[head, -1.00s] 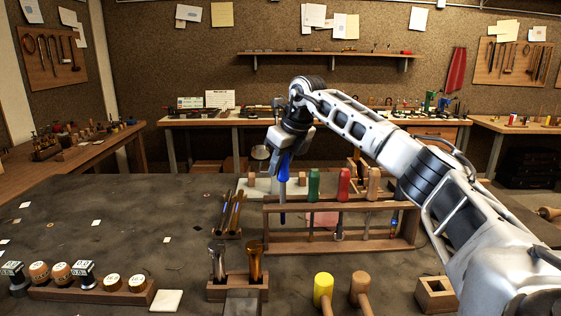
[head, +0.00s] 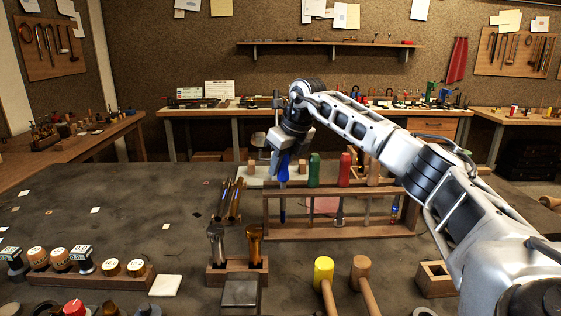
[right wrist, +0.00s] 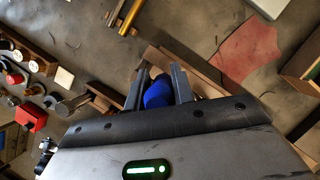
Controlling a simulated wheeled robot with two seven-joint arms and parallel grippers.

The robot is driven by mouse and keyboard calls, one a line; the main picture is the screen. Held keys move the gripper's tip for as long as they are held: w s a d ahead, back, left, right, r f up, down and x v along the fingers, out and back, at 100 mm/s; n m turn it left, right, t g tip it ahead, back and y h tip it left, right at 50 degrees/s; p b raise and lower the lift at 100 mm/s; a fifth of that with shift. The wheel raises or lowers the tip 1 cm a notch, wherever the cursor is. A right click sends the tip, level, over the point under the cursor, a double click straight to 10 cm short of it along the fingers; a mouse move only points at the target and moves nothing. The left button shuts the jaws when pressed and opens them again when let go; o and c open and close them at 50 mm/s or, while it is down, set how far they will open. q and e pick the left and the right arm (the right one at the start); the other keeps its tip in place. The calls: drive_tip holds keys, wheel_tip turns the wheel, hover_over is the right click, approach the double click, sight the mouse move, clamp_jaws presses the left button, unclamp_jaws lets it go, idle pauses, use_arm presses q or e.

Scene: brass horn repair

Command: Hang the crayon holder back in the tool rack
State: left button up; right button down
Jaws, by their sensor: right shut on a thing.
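The crayon holder is the blue-handled tool (head: 284,173), upright at the left end of the wooden tool rack (head: 300,233). My right gripper (head: 284,155) is shut on the top of its blue handle. The handle's lower end is about level with the rack's top rail, and its shaft shows below the rail. I cannot tell whether it rests in the slot. In the right wrist view the blue handle (right wrist: 158,95) sits between the two fingers (right wrist: 158,80). My left gripper is not in view.
A green-handled tool (head: 314,170), a red-handled one (head: 344,170) and a wooden-handled one (head: 373,172) hang in the rack to the right. Tubes (head: 232,200) lie just left of it. Mallets (head: 323,272) and a small wooden box (head: 434,277) are in front.

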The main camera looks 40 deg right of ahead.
drive_tip(key=shift+f+b, duration=0.35)
drive_tip(key=shift+f, duration=0.5)
drive_tip(key=c, duration=1.1)
unclamp_jaws()
drive_tip(key=v, duration=1.6)
